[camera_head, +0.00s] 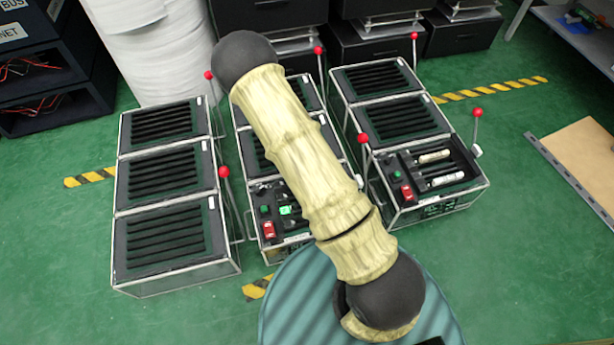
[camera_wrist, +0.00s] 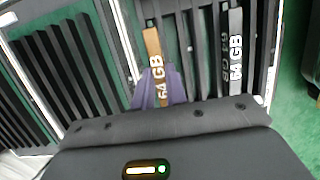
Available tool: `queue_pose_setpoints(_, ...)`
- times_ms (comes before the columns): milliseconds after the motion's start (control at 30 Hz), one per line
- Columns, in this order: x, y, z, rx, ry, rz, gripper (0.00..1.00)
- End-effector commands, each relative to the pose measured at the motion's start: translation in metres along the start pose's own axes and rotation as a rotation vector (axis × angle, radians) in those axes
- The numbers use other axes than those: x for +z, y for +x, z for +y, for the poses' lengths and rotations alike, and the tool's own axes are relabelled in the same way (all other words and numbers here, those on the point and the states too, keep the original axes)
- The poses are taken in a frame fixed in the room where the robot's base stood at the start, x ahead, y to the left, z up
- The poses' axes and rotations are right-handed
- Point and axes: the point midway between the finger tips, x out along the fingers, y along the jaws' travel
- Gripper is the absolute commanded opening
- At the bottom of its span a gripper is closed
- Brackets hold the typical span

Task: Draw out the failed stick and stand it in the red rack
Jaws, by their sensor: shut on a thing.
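In the wrist view, a brown stick (camera_wrist: 154,50) marked "64 GB" stands between the purple fingertips of my gripper (camera_wrist: 160,88), which is shut on it. Its lower part is hidden by the fingers, and I cannot tell whether it is still seated in a slot. A black stick (camera_wrist: 235,50) marked "64 GB" sits in a slotted fixture to its right, with another dark marked stick (camera_wrist: 224,50) beside it. In the head view my arm hides my gripper and part of the middle fixture (camera_head: 292,238). I cannot make out a red rack in either view.
A slotted left fixture (camera_head: 120,235) and a right fixture (camera_head: 482,185) flank the middle one. Upright levers with red knobs (camera_head: 477,113) stand beside them. The right front bay holds two pale bars (camera_head: 434,157). Green floor (camera_head: 540,260) is open at right.

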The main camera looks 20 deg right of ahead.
Motion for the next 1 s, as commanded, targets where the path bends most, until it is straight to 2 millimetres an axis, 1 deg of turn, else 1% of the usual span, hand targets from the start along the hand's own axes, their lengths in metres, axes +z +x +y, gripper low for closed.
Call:
queue_pose_setpoints(167, -0.001, -0.001, 0.000, 0.001, -0.001, 0.001, 0.00)
queue_pose_setpoints(1000, 0.006, -0.023, 0.000, 0.000, 0.000, 0.001, 0.00)
